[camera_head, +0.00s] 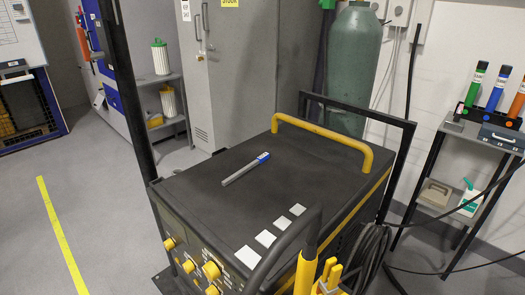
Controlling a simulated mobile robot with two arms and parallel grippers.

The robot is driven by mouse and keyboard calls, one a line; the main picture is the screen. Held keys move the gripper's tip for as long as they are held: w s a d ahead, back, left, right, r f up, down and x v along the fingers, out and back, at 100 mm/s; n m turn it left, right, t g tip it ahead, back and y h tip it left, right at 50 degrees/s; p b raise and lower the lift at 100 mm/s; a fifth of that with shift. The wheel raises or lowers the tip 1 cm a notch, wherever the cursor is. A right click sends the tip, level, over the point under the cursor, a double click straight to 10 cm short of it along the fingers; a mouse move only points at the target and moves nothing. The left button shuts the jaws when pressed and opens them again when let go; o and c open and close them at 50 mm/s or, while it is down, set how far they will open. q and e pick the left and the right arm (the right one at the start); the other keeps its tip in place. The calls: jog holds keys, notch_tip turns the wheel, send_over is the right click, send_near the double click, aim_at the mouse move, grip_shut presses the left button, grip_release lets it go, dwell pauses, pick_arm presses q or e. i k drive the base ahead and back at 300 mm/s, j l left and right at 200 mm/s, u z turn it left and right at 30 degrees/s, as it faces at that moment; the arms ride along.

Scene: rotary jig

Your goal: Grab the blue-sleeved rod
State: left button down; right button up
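A grey rod with a blue sleeve at its upper right end (246,168) lies flat on the dark top of a machine (205,190). It lies at a slant, with its bare grey end toward the lower left. Nothing touches it from above. On a shelf at the right, a blue tube with a dark top (496,89) stands in a black rack, between a green tube (475,84) and an orange tube (518,99). Neither of my grippers is in this view.
A black cable and yellow torch handle (305,271) stand in front. A green cylinder (354,65) stands behind.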

aim_at(264, 158)
jog(key=i+j+z, duration=0.15)
jog(key=j, duration=0.3)
jog(key=i+j+z, duration=0.15)
jog(key=j, duration=0.35)
jog(key=i+j+z, duration=0.15)
jog(key=j, duration=0.35)
jog(key=i+j+z, duration=0.15)
jog(key=j, duration=0.35)
jog(key=j+z, duration=0.15)
jog(key=j, duration=0.35)
jog(key=i, duration=0.05)
